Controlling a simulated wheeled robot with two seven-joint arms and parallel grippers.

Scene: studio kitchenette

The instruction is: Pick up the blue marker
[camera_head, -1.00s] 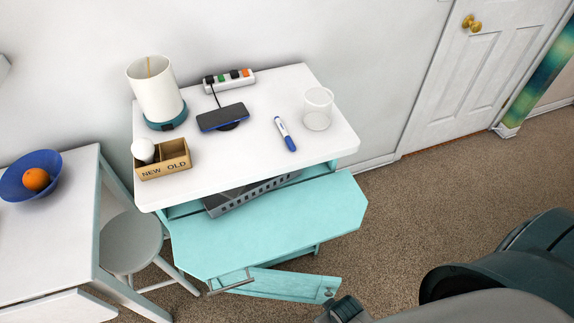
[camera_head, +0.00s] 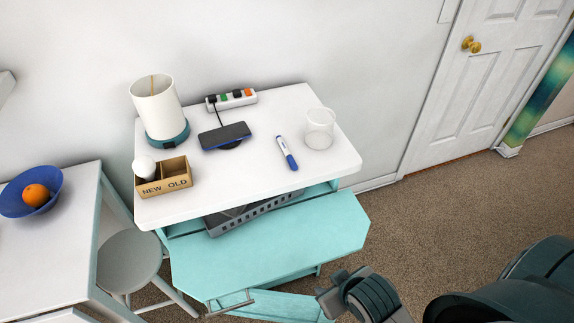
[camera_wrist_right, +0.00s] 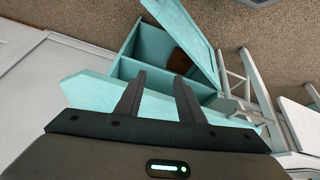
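My right gripper (camera_head: 329,287) is low at the right front of the cabinet, below and well away from the marker. In the right wrist view its two fingers (camera_wrist_right: 158,95) are apart with nothing between them, over the teal cabinet front. The marker is not in the right wrist view. My left gripper is not in view.
A stool (camera_head: 128,262) and table (camera_head: 50,250) stand left.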

